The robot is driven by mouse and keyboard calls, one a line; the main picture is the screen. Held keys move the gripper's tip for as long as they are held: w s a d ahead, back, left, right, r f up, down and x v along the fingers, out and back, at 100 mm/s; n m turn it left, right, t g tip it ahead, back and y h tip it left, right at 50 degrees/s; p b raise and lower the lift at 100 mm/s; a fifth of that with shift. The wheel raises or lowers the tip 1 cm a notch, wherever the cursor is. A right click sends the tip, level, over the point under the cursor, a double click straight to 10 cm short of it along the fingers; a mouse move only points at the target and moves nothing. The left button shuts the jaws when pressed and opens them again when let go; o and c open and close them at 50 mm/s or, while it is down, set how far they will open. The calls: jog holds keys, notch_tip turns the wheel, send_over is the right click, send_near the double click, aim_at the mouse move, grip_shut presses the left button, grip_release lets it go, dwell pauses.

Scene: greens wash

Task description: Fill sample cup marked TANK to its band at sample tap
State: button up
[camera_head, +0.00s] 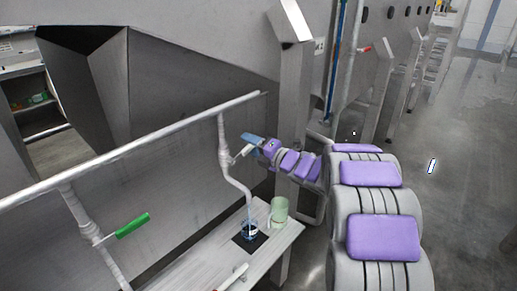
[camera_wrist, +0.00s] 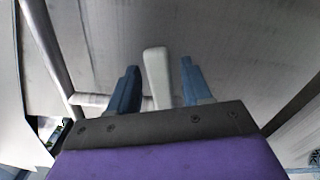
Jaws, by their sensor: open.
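The sample tap (camera_head: 224,150) is a thin grey pipe with a curved spout coming down from a horizontal pipe. The spout ends at a small clear cup (camera_head: 249,232) with blue on it, standing on a dark square (camera_head: 240,246) on a metal shelf. I cannot read any marking, band or liquid level on the cup. My gripper (camera_head: 251,143) is at the tap, beside its pale lever (camera_head: 242,152). In the wrist view, my open jaws (camera_wrist: 157,88) stand either side of the pale lever (camera_wrist: 157,75), with gaps on both sides.
A pale green jug-like vessel (camera_head: 279,210) stands right of the cup on the metal shelf (camera_head: 205,255). Another valve with a green handle (camera_head: 132,226) is at the left. A pale handle (camera_head: 234,275) shows at the shelf's front.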

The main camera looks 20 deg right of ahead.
jog(key=p+v, duration=0.2)
jog(key=v, duration=1.5)
jog(key=shift+d, duration=0.2)
